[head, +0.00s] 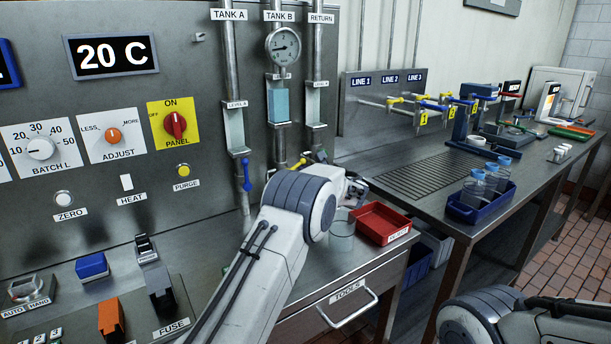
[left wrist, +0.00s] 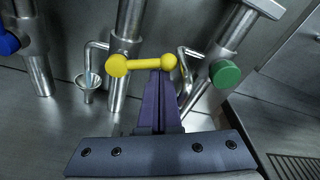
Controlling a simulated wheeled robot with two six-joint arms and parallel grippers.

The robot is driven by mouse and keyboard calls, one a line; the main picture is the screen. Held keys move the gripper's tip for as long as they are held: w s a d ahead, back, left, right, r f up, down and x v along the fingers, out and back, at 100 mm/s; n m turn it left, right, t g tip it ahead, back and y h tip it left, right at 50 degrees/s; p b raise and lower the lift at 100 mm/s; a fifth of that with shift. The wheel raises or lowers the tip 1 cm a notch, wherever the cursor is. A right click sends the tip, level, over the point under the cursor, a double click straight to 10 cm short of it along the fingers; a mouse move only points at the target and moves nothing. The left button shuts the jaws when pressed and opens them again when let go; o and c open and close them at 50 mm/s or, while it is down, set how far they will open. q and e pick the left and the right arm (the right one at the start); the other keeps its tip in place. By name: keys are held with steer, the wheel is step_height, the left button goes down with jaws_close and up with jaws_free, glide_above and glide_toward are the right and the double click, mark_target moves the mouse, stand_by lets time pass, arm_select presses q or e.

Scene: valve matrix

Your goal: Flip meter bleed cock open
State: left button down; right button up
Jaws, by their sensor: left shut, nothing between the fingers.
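The cock with a yellow ball-ended lever (left wrist: 142,64) lies roughly level across the middle pipe in the left wrist view. Part of it shows in the head view (head: 297,164), on the pipe below the TANK B gauge (head: 284,46). My left gripper (left wrist: 160,74) is shut and empty, its dark fingertips at the right end of the lever. Whether they touch it I cannot tell. In the head view my left arm hides the fingertips. My right gripper is out of view; only part of that arm shows at lower right.
A blue lever (head: 246,176) hangs on the left pipe. A green knob (left wrist: 225,73) is close right of the fingers. A small funnel (left wrist: 88,84) sits left of the yellow lever. A red tray (head: 384,222) and clear beaker (head: 342,232) stand on the bench.

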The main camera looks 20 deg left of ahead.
arm_select(q)
steer(key=shift+s+a+r+n+t+b, duration=0.6)
steer(key=shift+n+b, duration=1.55)
steer(key=shift+b, duration=1.85)
steer(key=shift+s+a+r+n+t+b, duration=0.3)
steer(key=shift+r+n+b, duration=0.6)
steer(key=shift+n+b, duration=2.15)
steer(key=shift+s+a+r+n+t+b, duration=0.25)
steer(key=shift+s+r+n+b, duration=0.7)
steer(key=shift+b, duration=4)
steer(key=shift+w+f+n, duration=0.15)
steer(key=shift+w+n, duration=0.1)
steer(key=shift+w, duration=0.15)
